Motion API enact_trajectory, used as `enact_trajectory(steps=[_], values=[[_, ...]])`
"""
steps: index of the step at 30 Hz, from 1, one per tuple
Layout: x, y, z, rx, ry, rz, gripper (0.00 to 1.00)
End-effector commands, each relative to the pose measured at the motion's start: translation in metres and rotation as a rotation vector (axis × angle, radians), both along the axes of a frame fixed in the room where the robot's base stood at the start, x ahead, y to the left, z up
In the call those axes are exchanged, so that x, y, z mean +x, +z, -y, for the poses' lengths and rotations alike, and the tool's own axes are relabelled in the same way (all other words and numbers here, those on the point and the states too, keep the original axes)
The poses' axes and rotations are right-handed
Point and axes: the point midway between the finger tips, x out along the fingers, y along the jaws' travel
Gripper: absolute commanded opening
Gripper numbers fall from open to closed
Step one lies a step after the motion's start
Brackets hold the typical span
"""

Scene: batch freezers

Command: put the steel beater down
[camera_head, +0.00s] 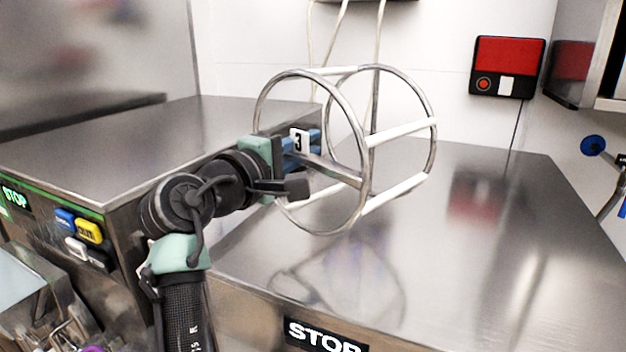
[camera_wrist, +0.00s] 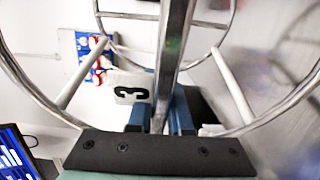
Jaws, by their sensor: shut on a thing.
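The steel beater (camera_head: 352,96) is a cage of two steel rings joined by white bars, with a steel bar across the near ring. My gripper (camera_head: 310,150) is shut on that crossbar, its blue fingers on either side of it. A white tag marked 3 (camera_head: 299,142) shows by the fingers. The beater is above the right steel machine top (camera_head: 490,250), which mirrors it; I cannot tell the exact gap. In the wrist view the beater's bar (camera_wrist: 174,50) runs between the blue fingers (camera_wrist: 160,115), and the rings surround the picture.
A left steel machine top (camera_head: 130,140) stands beside it, with coloured buttons (camera_head: 90,231) on its front. A red and black box (camera_head: 507,66) is on the back wall. Pale cables (camera_head: 343,30) hang behind the beater. The right top looks clear.

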Motion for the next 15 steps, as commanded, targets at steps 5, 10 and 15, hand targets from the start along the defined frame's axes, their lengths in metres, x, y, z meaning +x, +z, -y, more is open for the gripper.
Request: enact_trajectory(steps=[5, 10, 15], values=[[0.000, -0.013, 0.000, -0.002, 0.001, 0.003, 0.00], [0.000, -0.038, 0.000, -0.003, 0.001, 0.001, 0.00], [0.000, -0.052, 0.000, -0.002, 0.001, 0.005, 0.00]])
